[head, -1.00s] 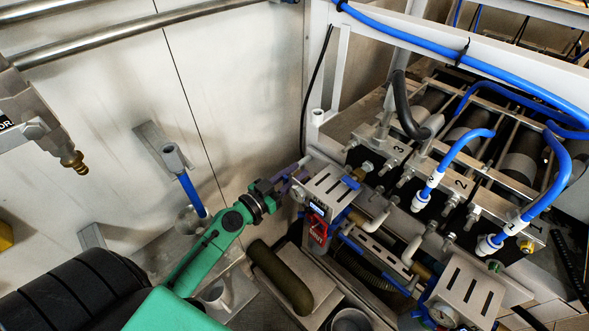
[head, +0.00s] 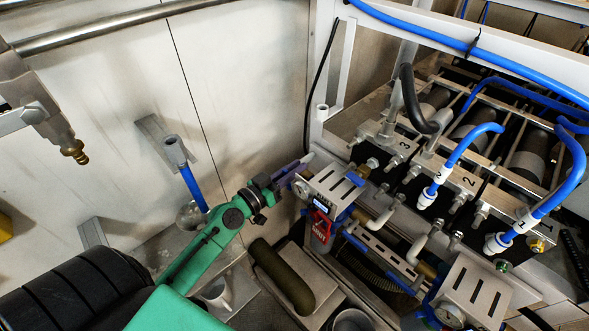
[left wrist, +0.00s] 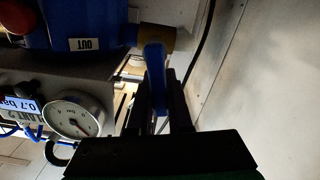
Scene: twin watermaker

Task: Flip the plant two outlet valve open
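My left gripper (head: 292,172) is at the left side of a steel-covered unit (head: 334,185) with a gauge and small display. In the left wrist view, a blue valve lever (left wrist: 154,66) stands at the fingertips, just below a brass fitting (left wrist: 157,38). The two dark fingers (left wrist: 166,92) are apart, with the lever's lower part between them. Whether either finger touches the lever is unclear. A blue housing labelled OUT (left wrist: 84,44) is beside the fitting. In the head view the gripper and unit mostly hide this lever. My right gripper is not in view.
A round pressure gauge (left wrist: 74,117) sits close left of the fingers in the wrist view. A second slotted steel unit (head: 470,292) stands at lower right. Numbered pumps with blue hoses (head: 462,150) fill the right.

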